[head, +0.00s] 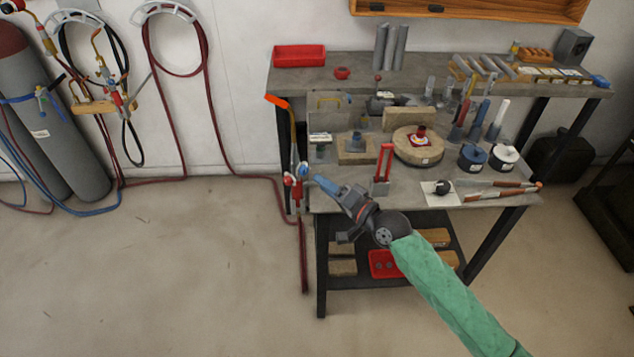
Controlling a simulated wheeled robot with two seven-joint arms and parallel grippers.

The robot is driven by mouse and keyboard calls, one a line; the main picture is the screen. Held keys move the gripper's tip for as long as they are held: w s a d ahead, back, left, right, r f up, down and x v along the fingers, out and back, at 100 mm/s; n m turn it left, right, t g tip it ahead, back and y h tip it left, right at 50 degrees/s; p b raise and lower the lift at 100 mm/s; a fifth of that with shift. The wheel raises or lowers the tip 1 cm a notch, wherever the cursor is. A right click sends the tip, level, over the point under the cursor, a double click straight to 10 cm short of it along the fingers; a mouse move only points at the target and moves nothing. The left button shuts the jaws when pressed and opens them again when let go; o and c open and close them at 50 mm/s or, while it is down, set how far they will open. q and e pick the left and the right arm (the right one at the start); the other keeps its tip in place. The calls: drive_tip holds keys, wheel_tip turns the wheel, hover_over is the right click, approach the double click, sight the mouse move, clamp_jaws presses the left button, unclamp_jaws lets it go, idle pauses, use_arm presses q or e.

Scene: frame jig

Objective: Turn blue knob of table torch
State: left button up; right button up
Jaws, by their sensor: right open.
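The table torch (293,140) stands upright at the left front edge of the workbench, with an orange tip at its top. Its blue knob (304,170) is low on the torch's right side, and red fittings (290,180) sit beside and below it. My right gripper (318,180) comes in from the lower right on a green-sleeved arm. It is open, with its bluish fingertips pointing left just right of and slightly below the blue knob. I cannot tell whether they touch it. My left gripper is out of view.
The workbench (400,185) holds a red stand (383,165), a round block (418,150), blue and white rolls and hand tools. A red hose (303,255) hangs below the torch. Gas cylinders (50,130) stand at the left. The floor left of the bench is clear.

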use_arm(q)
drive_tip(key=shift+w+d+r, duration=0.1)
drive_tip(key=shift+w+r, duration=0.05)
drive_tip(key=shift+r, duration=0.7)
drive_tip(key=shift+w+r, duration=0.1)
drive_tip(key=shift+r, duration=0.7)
use_arm(e)
drive_tip(key=shift+v, duration=1.2)
drive_tip(key=s+d+f+n+g+h, duration=0.2)
drive_tip(key=s+f+h, duration=0.1)
drive_tip(key=s+f, duration=0.35)
drive_tip(key=s+d+f+n+g+h, duration=0.1)
drive_tip(key=s+f+n+g+h, duration=0.2)
drive_tip(key=s+f, duration=0.4)
drive_tip(key=s+d+f+g+h, duration=0.2)
drive_tip(key=s+d+h, duration=0.3)
drive_tip(key=s, duration=0.4)
drive_tip(key=s+d+f+g+h, duration=0.2)
drive_tip(key=s+d+f, duration=0.1)
drive_tip(key=s+d, duration=0.45)
drive_tip(key=s+a+f+g, duration=0.1)
drive_tip(key=a+f, duration=0.2)
drive_tip(key=f, duration=0.8)
drive_tip(key=s+a+f+g, duration=0.1)
drive_tip(key=a+f, duration=0.2)
drive_tip(key=f, duration=0.8)
drive_tip(key=shift+s+a+g+y, duration=0.15)
drive_tip(key=shift+s+g+y, duration=0.15)
